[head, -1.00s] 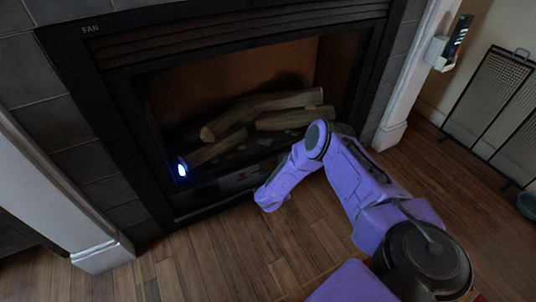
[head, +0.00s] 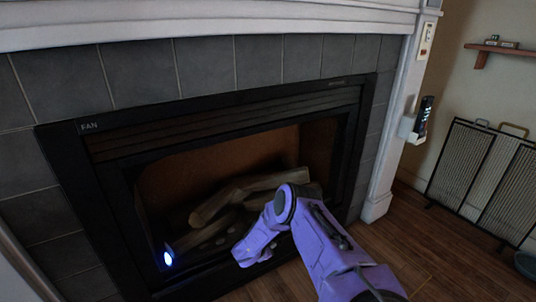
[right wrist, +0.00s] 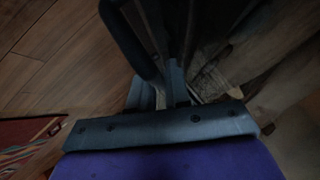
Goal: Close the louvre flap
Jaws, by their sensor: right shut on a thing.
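The black fireplace front carries a band of dark horizontal louvre slats (head: 225,121) above its opening in the head view. My right gripper (head: 241,257) is low at the front of the opening, near its bottom edge. In the right wrist view the jaws (right wrist: 168,70) are shut on a dark, narrow piece, which looks like part of the louvre flap at the fireplace's lower front. The gripper and arm hide most of that lower front, so the flap's angle cannot be told. My left gripper is not in view.
Logs (head: 248,192) lie inside the opening, with a bright blue-white light (head: 168,258) at its lower left. A white mantel (head: 200,20) runs above. A mesh screen (head: 480,170) stands at the right wall. Wood floor (head: 410,245) is clear right of my arm.

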